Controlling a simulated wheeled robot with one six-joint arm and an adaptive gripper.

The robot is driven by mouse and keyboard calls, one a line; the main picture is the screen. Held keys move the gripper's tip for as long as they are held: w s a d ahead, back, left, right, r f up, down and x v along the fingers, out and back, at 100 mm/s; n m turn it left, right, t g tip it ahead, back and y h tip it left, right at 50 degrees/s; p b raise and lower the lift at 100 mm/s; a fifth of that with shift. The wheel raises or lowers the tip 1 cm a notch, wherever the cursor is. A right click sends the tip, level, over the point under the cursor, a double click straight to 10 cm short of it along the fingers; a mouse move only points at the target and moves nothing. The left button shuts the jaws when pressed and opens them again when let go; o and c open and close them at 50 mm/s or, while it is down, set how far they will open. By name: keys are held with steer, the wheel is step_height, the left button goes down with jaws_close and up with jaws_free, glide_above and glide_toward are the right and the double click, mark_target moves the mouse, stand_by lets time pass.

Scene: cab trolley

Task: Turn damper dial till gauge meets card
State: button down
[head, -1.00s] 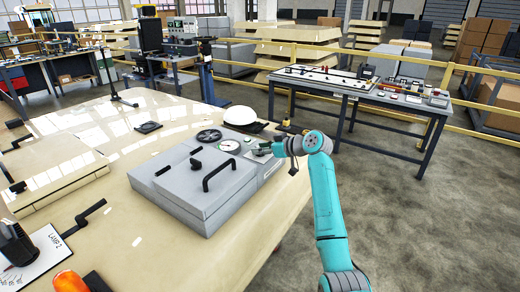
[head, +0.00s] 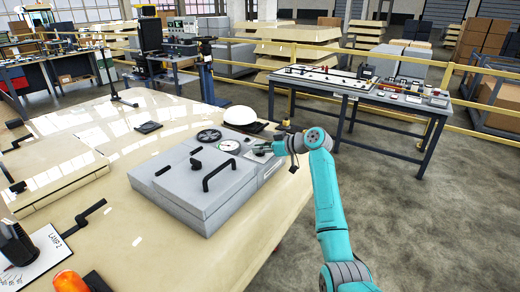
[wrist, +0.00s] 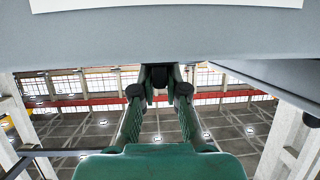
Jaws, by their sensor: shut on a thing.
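A grey box (head: 175,195) on the cream table carries a round white-faced gauge (head: 229,146) near its far right corner. The gauge reading is too small to tell. My gripper (head: 262,148) is at the box's right edge, just right of the gauge. In the wrist view, my gripper's fingers (wrist: 160,82) close on a small dark knob (wrist: 160,72), which looks like the damper dial; the fingers hide most of it. A white card-like panel (wrist: 170,4) shows at the top of the wrist view. I cannot tell which marking is the card.
A black handwheel (head: 209,136) and a black handle (head: 220,173) stand up from the box close to my gripper. A white dome (head: 240,115) sits behind. A side table (head: 360,88) with small parts stands at the back right, across open floor.

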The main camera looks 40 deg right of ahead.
steer(key=c, duration=1.2)
jaws_free()
steer(key=shift+s, duration=0.1)
steer(key=v, duration=1.1)
steer(key=shift+s+d, duration=0.3)
steer(key=shift+s, duration=0.05)
steer(key=shift+r, duration=0.1)
